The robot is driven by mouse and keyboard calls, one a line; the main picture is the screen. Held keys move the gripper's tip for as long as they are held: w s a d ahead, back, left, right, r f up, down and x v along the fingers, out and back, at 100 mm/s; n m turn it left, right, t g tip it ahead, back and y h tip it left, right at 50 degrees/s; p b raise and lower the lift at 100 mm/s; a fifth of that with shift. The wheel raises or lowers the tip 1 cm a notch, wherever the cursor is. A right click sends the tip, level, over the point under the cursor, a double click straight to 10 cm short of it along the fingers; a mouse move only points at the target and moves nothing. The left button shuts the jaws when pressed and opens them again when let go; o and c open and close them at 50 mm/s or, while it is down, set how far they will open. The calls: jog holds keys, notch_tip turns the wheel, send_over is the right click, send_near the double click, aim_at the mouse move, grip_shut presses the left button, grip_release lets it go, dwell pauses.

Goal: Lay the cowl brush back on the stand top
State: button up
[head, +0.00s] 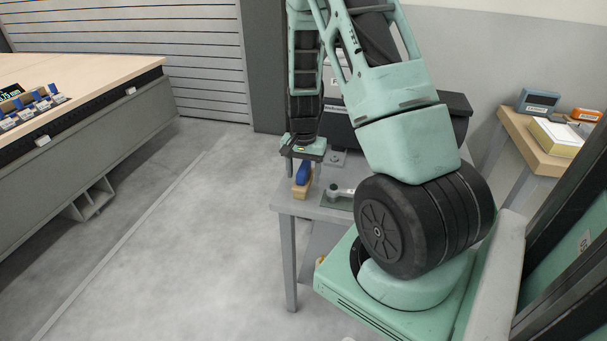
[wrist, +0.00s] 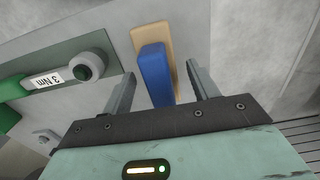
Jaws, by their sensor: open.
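The cowl brush, with a blue grip on a tan block, is at the left edge of the grey stand top (head: 290,205) in the head view (head: 302,184). It appears to rest on the surface, its long side running along the edge. In the wrist view the brush (wrist: 155,72) shows between the two fingers. My gripper (head: 304,165) is just above the brush, pointing down. In the wrist view my gripper (wrist: 160,80) is open, one finger on each side of the blue grip, with visible gaps. The brush's lower end is partly hidden by the gripper body.
A dark box (head: 455,108) stands at the back of the stand. A wooden side table (head: 530,138) is at right, a long workbench (head: 110,75) at left. Floor between is clear.

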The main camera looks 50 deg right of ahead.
aim_at(303, 167)
notch_tip(303, 167, up, 11)
jog(key=shift+r+p, duration=0.1)
jog(key=shift+p, duration=0.3)
jog(key=a+r+n+y, duration=0.15)
jog(key=a+n, duration=0.25)
jog(key=a, duration=0.8)
jog(key=a+r+n, duration=0.3)
jog(key=a+n, duration=0.2)
jog(key=a, duration=0.6)
jog(key=s+a+r+n, duration=0.3)
jog(key=s+a+n, duration=0.9)
jog(key=s+a, duration=0.5)
jog(key=shift+a+h, duration=0.3)
jog(key=shift+h, duration=0.15)
jog(key=shift+s, duration=0.1)
notch_tip(303, 167, up, 6)
jog(key=p, duration=0.5)
jog(key=shift+f, duration=0.25)
